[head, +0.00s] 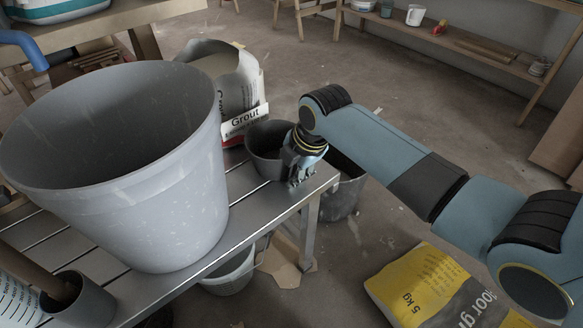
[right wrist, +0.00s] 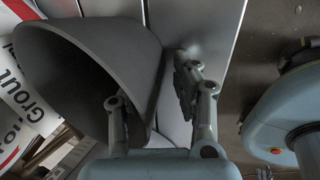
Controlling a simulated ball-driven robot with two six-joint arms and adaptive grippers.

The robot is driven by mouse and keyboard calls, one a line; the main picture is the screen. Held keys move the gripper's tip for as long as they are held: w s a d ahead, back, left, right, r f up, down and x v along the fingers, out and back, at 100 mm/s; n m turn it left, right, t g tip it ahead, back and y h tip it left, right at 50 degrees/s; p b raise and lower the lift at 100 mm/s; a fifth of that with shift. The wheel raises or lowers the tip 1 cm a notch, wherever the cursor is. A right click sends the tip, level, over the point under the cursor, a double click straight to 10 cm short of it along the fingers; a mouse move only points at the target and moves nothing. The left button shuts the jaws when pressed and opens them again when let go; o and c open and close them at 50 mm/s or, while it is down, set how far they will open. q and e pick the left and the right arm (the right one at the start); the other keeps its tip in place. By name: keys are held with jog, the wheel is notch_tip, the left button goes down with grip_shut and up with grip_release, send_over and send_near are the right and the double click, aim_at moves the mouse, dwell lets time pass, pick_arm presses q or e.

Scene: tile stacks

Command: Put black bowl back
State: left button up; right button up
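The black bowl (head: 264,143) is a dark, deep, bucket-like vessel at the right end of the slatted metal table, beside the grout bag. In the right wrist view the bowl (right wrist: 90,50) fills the upper left, its mouth facing the camera. My right gripper (head: 298,168) is at the bowl's right side. In the right wrist view the gripper (right wrist: 152,88) has its fingers spread: one at the bowl's mouth, the other outside the wall with a visible gap. Whether the inner finger touches the wall is unclear. My left gripper is out of view.
A large grey bucket (head: 170,190) takes up much of the slatted table (head: 243,212). The grout bag (head: 240,85) stands behind the bowl. A dark bin (head: 343,193) stands on the floor past the table's right end. A yellow and grey bag (head: 425,285) lies on the floor.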

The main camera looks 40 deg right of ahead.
jog(key=shift+s+r, duration=0.1)
jog(key=shift+r, duration=0.2)
jog(key=p+v, duration=0.5)
jog(key=v, duration=0.7)
jog(key=s+d+f+m+g+h, duration=0.1)
jog(key=s+f+m, duration=0.5)
jog(key=f, duration=0.5)
jog(key=s+d+f+m+g, duration=0.1)
jog(key=s+f+m, duration=0.2)
jog(key=s+f, duration=0.7)
pick_arm(q)
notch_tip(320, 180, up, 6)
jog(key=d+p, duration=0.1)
jog(key=p, duration=0.1)
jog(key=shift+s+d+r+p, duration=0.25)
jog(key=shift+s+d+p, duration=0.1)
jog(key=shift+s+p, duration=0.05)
pick_arm(e)
jog(key=s+f+m+g, duration=0.1)
jog(key=s+f+m, duration=0.3)
jog(key=s, duration=0.9)
jog(key=s+f+m+g, duration=0.1)
jog(key=s+f+m, duration=0.4)
jog(key=s, duration=0.9)
jog(key=shift+a+f, duration=0.4)
jog(key=shift+f, duration=0.7)
